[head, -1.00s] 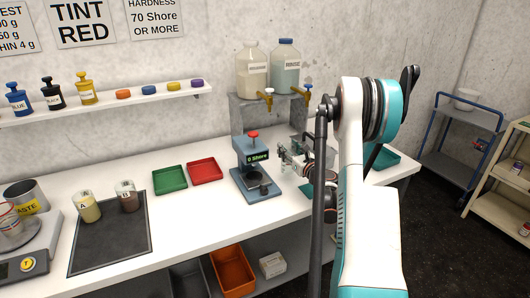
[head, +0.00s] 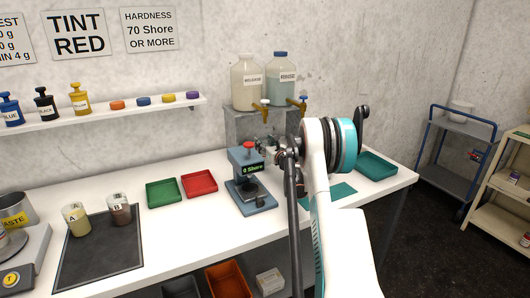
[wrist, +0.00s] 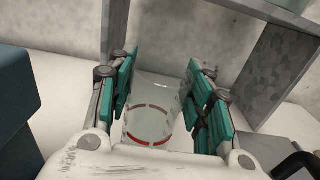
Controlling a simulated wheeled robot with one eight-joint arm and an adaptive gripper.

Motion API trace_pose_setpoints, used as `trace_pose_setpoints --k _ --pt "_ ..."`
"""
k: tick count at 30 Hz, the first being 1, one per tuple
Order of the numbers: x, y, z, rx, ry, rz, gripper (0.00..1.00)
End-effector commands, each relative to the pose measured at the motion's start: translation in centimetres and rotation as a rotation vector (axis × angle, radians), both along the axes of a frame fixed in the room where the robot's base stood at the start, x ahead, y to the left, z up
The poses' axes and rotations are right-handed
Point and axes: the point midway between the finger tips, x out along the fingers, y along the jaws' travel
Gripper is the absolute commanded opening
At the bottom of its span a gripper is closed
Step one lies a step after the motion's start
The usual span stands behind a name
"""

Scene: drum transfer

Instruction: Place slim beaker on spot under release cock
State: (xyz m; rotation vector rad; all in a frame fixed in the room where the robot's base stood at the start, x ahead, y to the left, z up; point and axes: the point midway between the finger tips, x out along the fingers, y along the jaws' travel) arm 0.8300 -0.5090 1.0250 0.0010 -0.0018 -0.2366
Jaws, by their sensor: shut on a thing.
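The slim beaker (wrist: 152,112) is clear glass with red and grey ring marks. My gripper (wrist: 162,78) is shut on it, with teal finger pads on both sides in the wrist view. In the head view my gripper (head: 272,146) is partly hidden by my arm, and I cannot make out the beaker there. The release drum (head: 247,82) stands on a grey metal stand (head: 247,122). Its release cock (head: 264,104) has a brass body and hangs over the stand's front. My gripper is below and close to this cock. The spot under it is hidden.
The rinse drum (head: 287,80) and its blue-handled cock (head: 302,103) are just right. A hardness tester (head: 249,180) stands close in front, left of my arm. Red (head: 199,183) and green (head: 165,192) trays lie left. A teal tray (head: 377,164) is right. Stand legs flank my gripper.

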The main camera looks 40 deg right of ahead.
Motion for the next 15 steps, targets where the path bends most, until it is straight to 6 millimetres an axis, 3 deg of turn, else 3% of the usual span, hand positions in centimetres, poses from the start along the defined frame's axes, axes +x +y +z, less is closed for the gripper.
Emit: trace_pose_setpoints --k 7,15 --pt "0.0 0.0 -3.3 0.000 0.000 0.000 0.27" --pt "-0.1 0.0 -3.3 0.000 0.000 0.000 0.27"
